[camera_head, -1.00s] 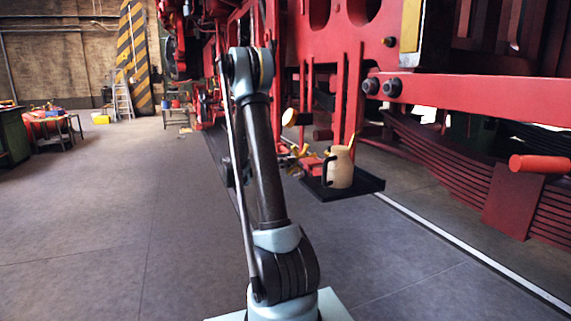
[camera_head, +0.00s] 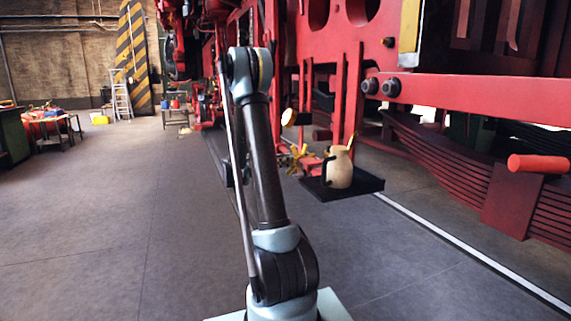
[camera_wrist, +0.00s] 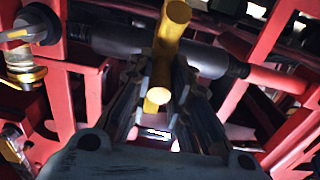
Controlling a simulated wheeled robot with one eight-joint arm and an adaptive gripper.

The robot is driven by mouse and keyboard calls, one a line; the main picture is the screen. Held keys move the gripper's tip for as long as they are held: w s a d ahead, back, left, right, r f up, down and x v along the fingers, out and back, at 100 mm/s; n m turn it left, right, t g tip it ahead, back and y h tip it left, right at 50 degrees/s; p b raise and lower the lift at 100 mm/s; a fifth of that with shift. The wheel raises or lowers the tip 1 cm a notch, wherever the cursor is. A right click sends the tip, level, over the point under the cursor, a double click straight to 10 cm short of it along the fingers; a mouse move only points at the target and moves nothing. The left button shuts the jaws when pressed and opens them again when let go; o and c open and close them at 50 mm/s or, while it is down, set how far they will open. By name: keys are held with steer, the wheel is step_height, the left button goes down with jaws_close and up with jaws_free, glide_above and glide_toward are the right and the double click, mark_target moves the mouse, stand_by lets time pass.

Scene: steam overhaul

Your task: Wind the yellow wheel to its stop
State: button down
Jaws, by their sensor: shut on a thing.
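The yellow wheel (camera_head: 298,157) shows in the head view low beside the red frame, just right of my arm, with only some of its spokes visible. My gripper (camera_wrist: 160,92) is shut on this yellow bar, one dark finger on each side. In the head view my gripper is not clearly seen behind my arm. The wheel's stop cannot be made out.
A cream jug (camera_head: 339,170) with a dark handle stands on a black shelf (camera_head: 362,188) right of the wheel. A red handle (camera_head: 538,163) juts out at the right. In the wrist view a dark cylinder (camera_wrist: 118,40) crosses behind the bar.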

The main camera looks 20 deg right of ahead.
steer(key=shift+w+f, duration=0.1)
steer(key=shift+f, duration=0.05)
steer(key=shift+f, duration=1.05)
steer(key=shift+f, duration=0.15)
steer(key=shift+d+f, duration=0.35)
steer(key=shift+f, duration=0.35)
steer(key=shift+d+f, duration=0.1)
steer(key=shift+f, duration=0.05)
steer(key=shift+d+f, duration=0.2)
